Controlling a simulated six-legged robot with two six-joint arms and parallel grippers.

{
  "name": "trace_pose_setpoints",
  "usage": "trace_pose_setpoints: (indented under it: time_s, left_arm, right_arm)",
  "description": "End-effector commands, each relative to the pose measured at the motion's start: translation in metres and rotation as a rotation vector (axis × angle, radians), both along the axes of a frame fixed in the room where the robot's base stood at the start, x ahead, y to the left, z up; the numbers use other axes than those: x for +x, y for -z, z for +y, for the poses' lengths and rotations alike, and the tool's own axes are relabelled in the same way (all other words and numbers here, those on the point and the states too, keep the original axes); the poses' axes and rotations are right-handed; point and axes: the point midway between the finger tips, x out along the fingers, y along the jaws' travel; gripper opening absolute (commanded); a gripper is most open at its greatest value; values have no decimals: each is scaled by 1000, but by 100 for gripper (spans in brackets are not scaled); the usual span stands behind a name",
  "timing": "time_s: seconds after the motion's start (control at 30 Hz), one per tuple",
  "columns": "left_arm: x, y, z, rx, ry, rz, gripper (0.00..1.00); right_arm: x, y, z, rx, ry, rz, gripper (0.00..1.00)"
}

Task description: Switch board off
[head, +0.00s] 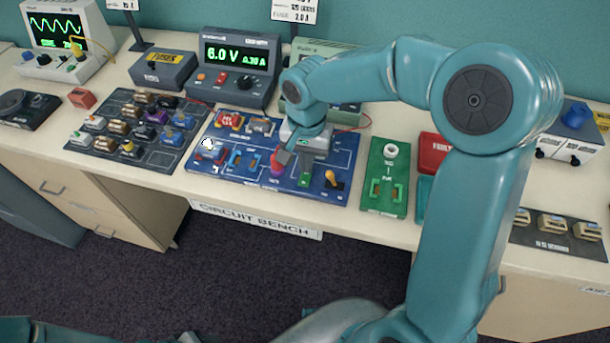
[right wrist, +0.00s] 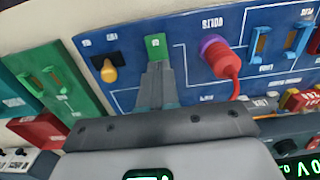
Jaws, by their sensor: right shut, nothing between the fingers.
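The blue circuit board (head: 235,185) lies on the bench. Near its front edge is a small green piece (head: 305,181), which also shows in the right wrist view (right wrist: 155,42). Beside it is an orange-yellow lever (head: 333,178) on a dark base, also in the right wrist view (right wrist: 108,71). My right gripper (head: 306,168) is shut and empty. Its fingertips (right wrist: 157,67) are right at the green piece; I cannot tell whether they touch. A lamp (head: 207,144) at the board's left glows white. My left gripper is not in view.
A power supply (head: 240,63) behind reads 6.0 V. A tray of parts (head: 140,128) lies left, a green board (head: 386,182) right. My right arm hides part of the back.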

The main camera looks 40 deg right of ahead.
Motion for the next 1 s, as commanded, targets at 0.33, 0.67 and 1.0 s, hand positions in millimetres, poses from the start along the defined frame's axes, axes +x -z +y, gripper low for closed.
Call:
trace_pose_setpoints:
  time_s: [0.33, 0.67, 1.0]
  left_arm:
    - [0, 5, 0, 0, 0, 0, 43]
    - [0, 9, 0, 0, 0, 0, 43]
    - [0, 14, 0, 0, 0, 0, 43]
  right_arm:
    - [0, 6, 0, 0, 0, 0, 0]
    - [0, 11, 0, 0, 0, 0, 0]
    - [0, 16, 0, 0, 0, 1, 0]
